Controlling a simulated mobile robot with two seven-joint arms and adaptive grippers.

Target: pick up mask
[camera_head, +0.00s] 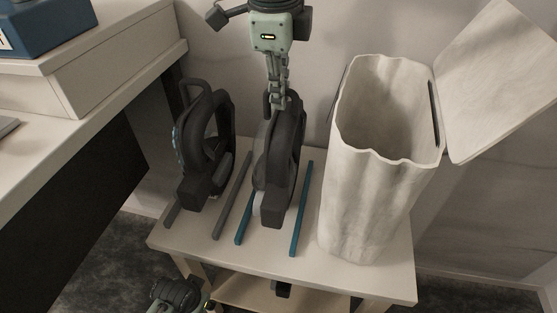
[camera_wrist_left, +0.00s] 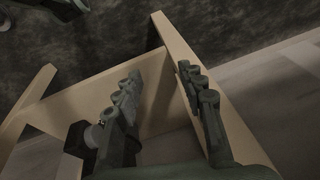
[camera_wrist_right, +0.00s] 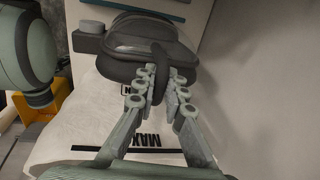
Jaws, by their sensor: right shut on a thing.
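Two dark grey masks stand side by side on the small table in the head view. The left mask (camera_head: 205,150) stands between grey strips; the right mask (camera_head: 284,165) is upright between two blue strips. My right gripper (camera_head: 277,92) comes from above and is shut on the top strap of the right mask. The right wrist view shows that mask (camera_wrist_right: 130,50) with its strap between the fingertips (camera_wrist_right: 158,78). I cannot tell whether its base touches the table. My left gripper (camera_wrist_left: 160,90) is open and empty, low by the table's wooden frame (camera_wrist_left: 235,115).
A tall white bin (camera_head: 375,180) with its lid (camera_head: 505,75) raised stands right of the masks on the small table (camera_head: 390,275). A counter (camera_head: 85,115) with a blue box (camera_head: 50,22) is at the left. A wall stands close behind.

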